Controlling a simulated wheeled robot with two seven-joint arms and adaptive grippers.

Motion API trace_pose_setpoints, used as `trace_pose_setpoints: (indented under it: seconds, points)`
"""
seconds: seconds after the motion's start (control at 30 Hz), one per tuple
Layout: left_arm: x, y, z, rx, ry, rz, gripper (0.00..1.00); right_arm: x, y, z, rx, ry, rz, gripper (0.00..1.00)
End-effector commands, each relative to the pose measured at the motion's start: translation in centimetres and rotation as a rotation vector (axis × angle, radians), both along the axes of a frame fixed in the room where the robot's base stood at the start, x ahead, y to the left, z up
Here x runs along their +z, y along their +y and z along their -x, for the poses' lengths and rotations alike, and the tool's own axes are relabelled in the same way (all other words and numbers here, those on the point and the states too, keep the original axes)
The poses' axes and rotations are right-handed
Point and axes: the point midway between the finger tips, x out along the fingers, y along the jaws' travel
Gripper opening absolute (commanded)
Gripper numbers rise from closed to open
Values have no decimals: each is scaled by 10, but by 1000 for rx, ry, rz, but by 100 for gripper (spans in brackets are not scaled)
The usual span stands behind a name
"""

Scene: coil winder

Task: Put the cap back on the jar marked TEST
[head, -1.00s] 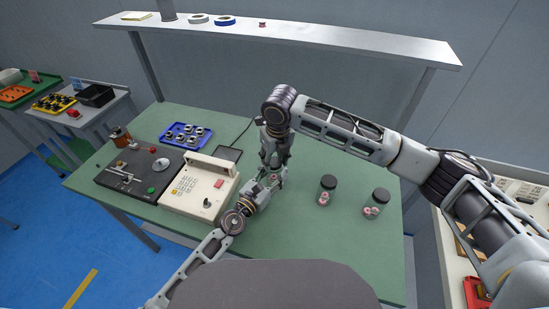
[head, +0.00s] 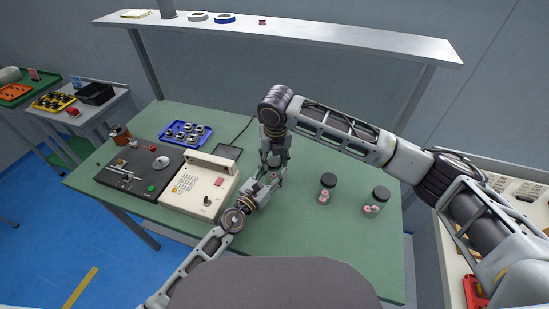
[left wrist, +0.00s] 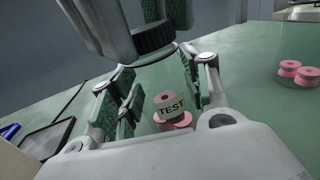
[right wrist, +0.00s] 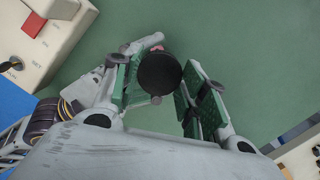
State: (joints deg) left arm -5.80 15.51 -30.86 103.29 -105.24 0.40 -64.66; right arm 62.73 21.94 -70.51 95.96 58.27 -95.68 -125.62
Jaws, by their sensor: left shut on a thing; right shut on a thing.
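The jar marked TEST (left wrist: 171,108) is clear, with pink spools inside, and shows between my left gripper's fingers in the left wrist view. My left gripper (head: 269,181) is shut on it low over the green table. The black ribbed cap (left wrist: 155,39) is above the jar in that view and also shows in the right wrist view (right wrist: 159,73). My right gripper (head: 275,163) comes down from above and is shut on the cap. I cannot tell whether the cap touches the jar's rim. In the head view my grippers mostly hide both jar and cap.
Two other capped jars with pink spools, one nearer (head: 327,189) and one farther right (head: 376,202), stand on the green table (head: 310,240). The cream winder console (head: 199,190) is close on the left, with a blue tray (head: 187,134) behind. A shelf (head: 330,38) spans the back.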

Motion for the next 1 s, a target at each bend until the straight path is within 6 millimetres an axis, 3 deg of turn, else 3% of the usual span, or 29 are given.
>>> trace_pose_setpoints:
  seconds: [1.0]
  points:
    - [-1, 0, 0, -1, 1, -1, 0, 0, 3, -1, -856, 0, -2, 36]
